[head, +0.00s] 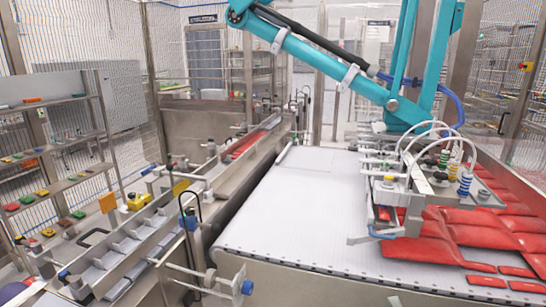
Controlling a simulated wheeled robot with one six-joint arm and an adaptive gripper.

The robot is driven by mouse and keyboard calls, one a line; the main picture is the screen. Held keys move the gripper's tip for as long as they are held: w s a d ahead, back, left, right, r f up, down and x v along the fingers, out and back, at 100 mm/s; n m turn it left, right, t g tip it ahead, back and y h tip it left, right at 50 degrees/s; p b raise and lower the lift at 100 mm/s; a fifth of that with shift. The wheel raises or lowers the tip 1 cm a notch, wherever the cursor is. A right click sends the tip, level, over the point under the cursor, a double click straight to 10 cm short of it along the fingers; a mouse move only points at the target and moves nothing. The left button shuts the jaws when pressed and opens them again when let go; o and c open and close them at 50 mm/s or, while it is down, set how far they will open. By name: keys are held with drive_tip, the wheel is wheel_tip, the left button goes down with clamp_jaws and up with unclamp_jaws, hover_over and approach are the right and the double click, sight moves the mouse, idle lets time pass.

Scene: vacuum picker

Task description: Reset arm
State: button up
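A teal picker arm (320,60) reaches down from the top over a white conveyor belt (320,205). Its vacuum head (410,190), with pale hoses and several small suction fittings, hangs low at the right side of the belt, over flat red packets (480,235). The head hides part of the packets, and I cannot tell whether its cups touch them. A blue hose runs beside the arm's right link. My gripper is not in view.
A steel side channel (140,240) with dividers runs along the belt's left. Shelves (55,160) with coloured items stand at the left. Mesh fencing surrounds the cell. The left and middle belt is bare.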

drive_tip(key=s+a+f+n+g+h, duration=0.1)
drive_tip(key=s+a+f+n, duration=0.2)
drive_tip(key=s, duration=0.5)
drive_tip(key=s+a+f+n+g, duration=0.1)
drive_tip(key=s+a+f, duration=0.1)
drive_tip(key=s+f, duration=0.4)
drive_tip(key=s+a+f+n+g+h, duration=0.1)
drive_tip(key=s+a+f+n, duration=0.15)
drive_tip(key=s, duration=0.65)
drive_tip(key=s+a+r+n, duration=0.1)
drive_tip(key=s+r+n, duration=0.1)
drive_tip(key=s, duration=0.5)
drive_tip(key=s+a+r+n+y, duration=0.1)
drive_tip(key=s+a+r+n, duration=0.1)
drive_tip(key=s+n, duration=0.2)
drive_tip(key=s+a+r+n+g, duration=0.1)
drive_tip(key=s+a+r+n, duration=0.1)
drive_tip(key=s, duration=0.8)
drive_tip(key=shift+s+r+n+y, duration=0.25)
drive_tip(key=shift+r+n+y, duration=0.05)
drive_tip(key=shift+n, duration=0.25)
drive_tip(key=shift+a, duration=0.1)
